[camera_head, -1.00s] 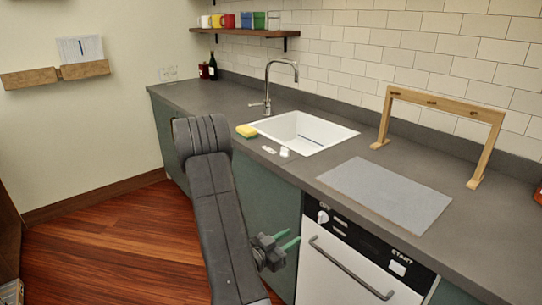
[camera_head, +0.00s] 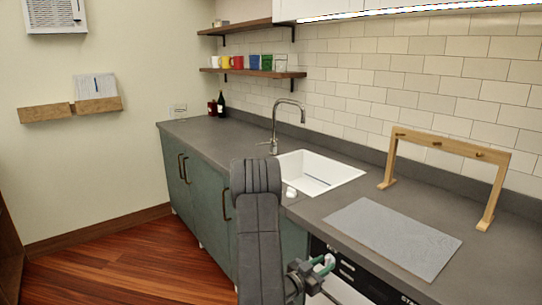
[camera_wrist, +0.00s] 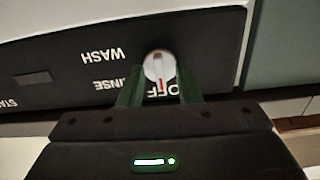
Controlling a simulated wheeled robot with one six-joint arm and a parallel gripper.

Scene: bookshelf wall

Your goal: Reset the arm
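My gripper (camera_head: 322,263) is low in front of the dishwasher's black control panel (camera_head: 352,272), seen past my arm in the head view. In the wrist view its two green fingers (camera_wrist: 160,88) stand apart on either side of a white dial knob (camera_wrist: 159,67). The knob's red mark points at the word OFF. The fingers are open beside the knob, with nothing lifted between them; whether either finger touches it is hard to tell. WASH and RINSE labels show left of the knob.
The grey counter edge (camera_head: 372,258) runs just above my gripper. On the counter are a sink (camera_head: 318,173) with a tall faucet (camera_head: 274,128), a grey mat (camera_head: 394,236) and a wooden frame (camera_head: 447,149). Green cabinets (camera_head: 200,190) stand left, with open wooden floor (camera_head: 140,258) before them.

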